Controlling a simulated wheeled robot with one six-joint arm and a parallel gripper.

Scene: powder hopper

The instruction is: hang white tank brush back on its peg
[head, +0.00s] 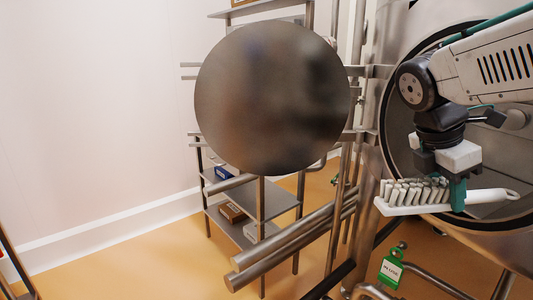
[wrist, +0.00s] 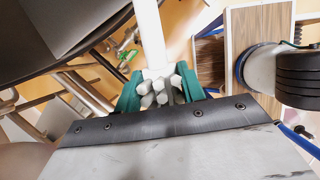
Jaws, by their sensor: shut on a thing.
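The white tank brush (head: 413,208) is in my gripper (head: 458,196), in front of the open round mouth of the steel hopper (head: 387,130). Its pale bristles point up at the left, and its handle with a hanging hole reaches right. In the wrist view the green fingers of my gripper (wrist: 160,92) close on both sides of the white brush (wrist: 150,40), near the bristles. The handle runs to the top of that view. I cannot make out the peg in either view.
The round steel door (head: 272,98) stands open left of the hopper. Thick pipes (head: 295,240) run below it. A shelf rack (head: 278,205) with small boxes stands behind. A green tag (head: 391,270) hangs below the brush. Floor (head: 120,275) at lower left is clear.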

